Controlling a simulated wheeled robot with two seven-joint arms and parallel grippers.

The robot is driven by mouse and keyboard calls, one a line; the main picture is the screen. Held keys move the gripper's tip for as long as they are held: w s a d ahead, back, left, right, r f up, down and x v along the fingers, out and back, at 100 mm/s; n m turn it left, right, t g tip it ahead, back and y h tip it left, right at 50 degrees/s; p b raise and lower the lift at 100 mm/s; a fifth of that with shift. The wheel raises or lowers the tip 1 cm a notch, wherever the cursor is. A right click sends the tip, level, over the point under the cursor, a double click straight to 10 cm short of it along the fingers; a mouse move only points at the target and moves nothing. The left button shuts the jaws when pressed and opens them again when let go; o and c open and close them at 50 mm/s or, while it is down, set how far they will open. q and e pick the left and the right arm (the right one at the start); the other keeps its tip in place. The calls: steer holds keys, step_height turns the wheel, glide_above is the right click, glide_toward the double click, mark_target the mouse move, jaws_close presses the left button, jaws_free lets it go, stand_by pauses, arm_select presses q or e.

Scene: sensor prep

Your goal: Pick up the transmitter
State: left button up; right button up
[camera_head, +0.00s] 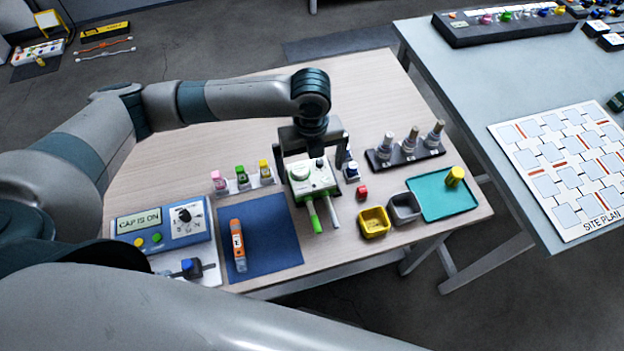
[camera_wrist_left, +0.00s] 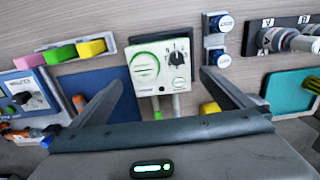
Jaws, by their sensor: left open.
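A white box with green trim, a round dial and a knob, which I take to be the transmitter (camera_head: 311,178), sits near the middle of the wooden table. A green probe (camera_head: 313,215) and a white probe stick out from its front side. In the left wrist view the transmitter (camera_wrist_left: 160,66) lies ahead, between the two fingers. My left gripper (camera_head: 312,160) is above it, pointing down, with its fingers spread apart on either side; it also shows in the left wrist view (camera_wrist_left: 164,84). I cannot tell whether the fingers touch the box. My right gripper is not in view.
A blue mat (camera_head: 274,241) with an orange pen-like tool (camera_head: 238,245) lies to the left, beside a "CAP IS ON" panel (camera_head: 160,228). To the right are a yellow bin (camera_head: 374,222), a grey bin (camera_head: 404,208), a teal tray (camera_head: 430,205) and a bottle rack (camera_head: 405,153).

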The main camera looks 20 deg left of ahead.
mark_target(312, 176)
arm_select(q)
steer(key=shift+f, duration=0.1)
steer(key=shift+f+p, duration=0.3)
step_height(312, 176, down, 3)
steer(key=shift+f+p, duration=0.1)
steer(key=shift+p, duration=0.45)
steer(key=shift+f, duration=0.6)
steer(key=shift+c, duration=0.6)
steer(key=shift+w, duration=0.1)
steer(key=c, duration=1.3)
steer(key=shift+r, duration=0.1)
